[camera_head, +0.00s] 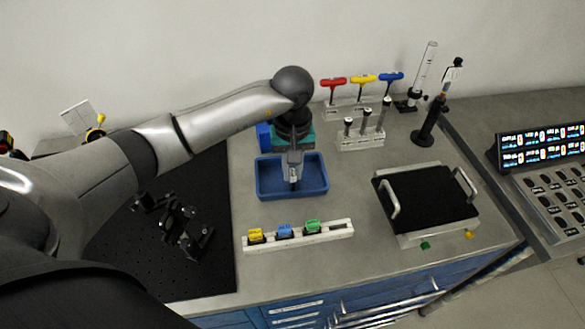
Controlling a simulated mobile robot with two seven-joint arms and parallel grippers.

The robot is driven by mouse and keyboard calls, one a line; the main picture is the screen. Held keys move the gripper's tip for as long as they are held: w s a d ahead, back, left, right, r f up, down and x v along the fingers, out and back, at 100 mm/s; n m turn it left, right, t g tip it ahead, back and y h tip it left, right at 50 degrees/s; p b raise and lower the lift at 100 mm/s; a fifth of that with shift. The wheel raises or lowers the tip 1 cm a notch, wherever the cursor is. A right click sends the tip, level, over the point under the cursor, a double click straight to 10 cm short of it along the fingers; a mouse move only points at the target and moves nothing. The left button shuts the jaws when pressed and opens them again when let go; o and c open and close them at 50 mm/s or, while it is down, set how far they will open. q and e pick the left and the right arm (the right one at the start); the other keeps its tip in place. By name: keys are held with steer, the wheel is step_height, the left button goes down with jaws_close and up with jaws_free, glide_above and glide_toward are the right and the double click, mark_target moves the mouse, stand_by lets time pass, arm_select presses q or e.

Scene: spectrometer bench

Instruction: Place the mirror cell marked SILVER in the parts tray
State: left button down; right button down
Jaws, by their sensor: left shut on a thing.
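The parts tray (322,181) is a blue open box near the middle of the bench. My left gripper (294,182) points down over the tray, with its fingertips inside the tray's outline. It is shut on a small pale grey piece, which looks like the mirror cell (294,173); its marking cannot be read, and the fingers hide much of it. I cannot tell whether the piece touches the tray floor. A white rack (338,229) in front of the tray holds a yellow cell (255,236), a blue cell (285,231) and a green cell (313,227).
A black-topped plate with two handles (425,197) stands right of the tray. Behind are a stand of coloured T-handle tools (362,80), a driver rack (362,139) and a dark post stand (430,130). A black breadboard with optics (180,225) lies left, under my arm.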

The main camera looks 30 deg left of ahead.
mark_target(292, 173)
arm_select(q)
steer(key=c, duration=0.8)
jaws_free()
steer(key=shift+f, duration=0.1)
steer(key=shift+c, duration=0.2)
step_height(292, 173, up, 12)
steer(key=shift+r+b, duration=0.2)
steer(key=shift+b, duration=0.1)
